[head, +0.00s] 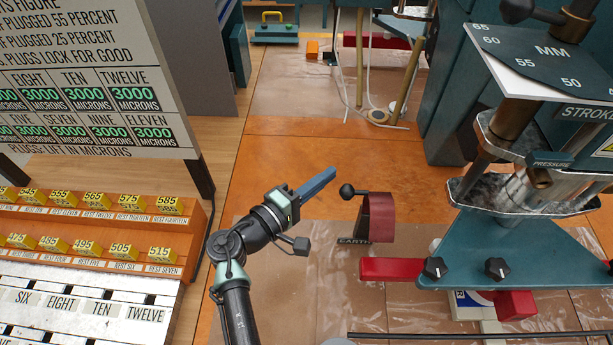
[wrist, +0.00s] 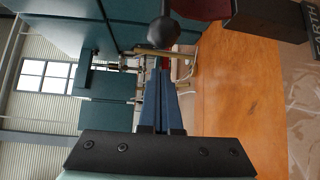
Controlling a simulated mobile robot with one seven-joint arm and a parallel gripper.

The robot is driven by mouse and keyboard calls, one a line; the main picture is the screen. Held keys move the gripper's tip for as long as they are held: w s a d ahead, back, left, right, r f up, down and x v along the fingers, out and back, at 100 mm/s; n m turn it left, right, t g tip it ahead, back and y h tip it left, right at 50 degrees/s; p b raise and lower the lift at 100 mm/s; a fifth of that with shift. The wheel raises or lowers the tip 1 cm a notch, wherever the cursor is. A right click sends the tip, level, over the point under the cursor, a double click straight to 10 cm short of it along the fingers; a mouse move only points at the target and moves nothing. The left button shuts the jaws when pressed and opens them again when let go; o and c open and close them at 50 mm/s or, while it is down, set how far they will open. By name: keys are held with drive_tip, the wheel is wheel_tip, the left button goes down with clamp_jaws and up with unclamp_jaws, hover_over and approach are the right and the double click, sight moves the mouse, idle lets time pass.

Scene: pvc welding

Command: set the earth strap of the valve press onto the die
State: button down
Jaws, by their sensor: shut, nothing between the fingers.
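The earth strap (head: 378,218) is a dark red curved piece with a black ball knob (head: 347,191) on its left, above a plate marked EARTH (head: 354,241). My gripper (head: 331,174) has blue fingers shut together and empty, just left of and beyond the knob in the head view. In the wrist view, the knob (wrist: 163,32) appears just past my fingertips (wrist: 164,66); I cannot tell whether they touch. Part of the red strap (wrist: 203,8) shows at the top edge. The valve press (head: 530,235) stands at the right. I cannot make out which part is the die.
A red bar (head: 392,269) and black star knobs (head: 435,268) sit at the press's front. A black rod (head: 480,335) lies near the bottom edge. Orange racks of yellow blocks (head: 75,243) and a sign board (head: 90,80) stand left.

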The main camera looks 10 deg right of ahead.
drive_tip(key=s, duration=0.1)
drive_tip(key=s+p, duration=0.1)
drive_tip(key=shift+s+d+r, duration=0.2)
drive_tip(key=shift+s+d, duration=0.1)
drive_tip(key=shift+s+a+f+b, duration=0.1)
drive_tip(key=shift+s+f+b, duration=0.1)
drive_tip(key=shift+b, duration=0.55)
drive_tip(key=shift+s+r+m+b, duration=0.1)
drive_tip(key=shift+r+m+b, duration=0.05)
drive_tip(key=shift+m+b, duration=0.2)
